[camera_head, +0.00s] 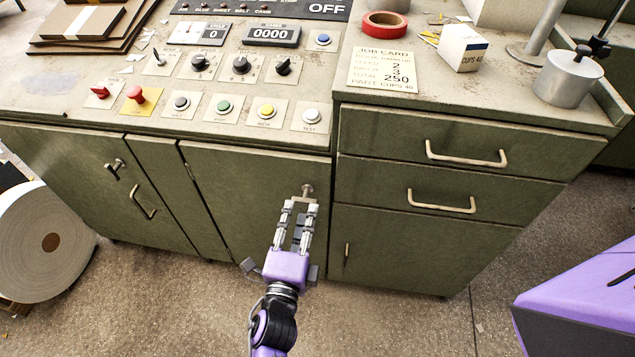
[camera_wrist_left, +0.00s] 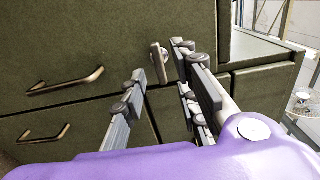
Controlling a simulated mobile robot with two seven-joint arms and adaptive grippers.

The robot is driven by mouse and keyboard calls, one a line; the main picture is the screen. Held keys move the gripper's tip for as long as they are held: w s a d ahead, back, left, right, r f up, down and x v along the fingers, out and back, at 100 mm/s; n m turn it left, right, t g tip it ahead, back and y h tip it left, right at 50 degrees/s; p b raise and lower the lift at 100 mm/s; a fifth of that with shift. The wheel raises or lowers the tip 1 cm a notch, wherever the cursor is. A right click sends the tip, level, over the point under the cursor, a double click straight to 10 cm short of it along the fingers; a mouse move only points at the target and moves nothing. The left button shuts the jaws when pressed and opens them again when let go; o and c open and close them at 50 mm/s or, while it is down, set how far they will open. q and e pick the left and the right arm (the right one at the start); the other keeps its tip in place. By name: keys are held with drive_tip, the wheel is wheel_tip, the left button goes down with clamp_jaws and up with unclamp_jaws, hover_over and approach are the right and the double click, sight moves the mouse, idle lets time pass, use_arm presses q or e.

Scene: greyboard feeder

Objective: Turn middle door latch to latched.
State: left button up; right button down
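The middle door (camera_head: 235,185) is a green cabinet panel below the button console and looks closed. Its small metal latch (camera_head: 308,189) is near the door's upper right edge. The latch also shows in the left wrist view (camera_wrist_left: 156,62), as a short pale lever with a rounded end. My left gripper (camera_head: 299,206) points at the latch from the front. Its fingers are apart, with the latch showing in the gap at their tips. I cannot tell whether a finger touches it. The fingers partly hide the lever in the head view. My right gripper is not in view.
A left door (camera_head: 75,185) has its own latch (camera_head: 115,166) and a bow handle. Drawers with bow handles (camera_head: 465,156) are to the right, above a small door. A large paper roll (camera_head: 28,250) stands on the floor at left. Clear floor lies in front of the cabinet.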

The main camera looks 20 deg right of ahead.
sight(304, 203)
use_arm(q)
drive_tip(key=x, duration=0.5)
drive_tip(key=shift+b, duration=0.3)
clamp_jaws()
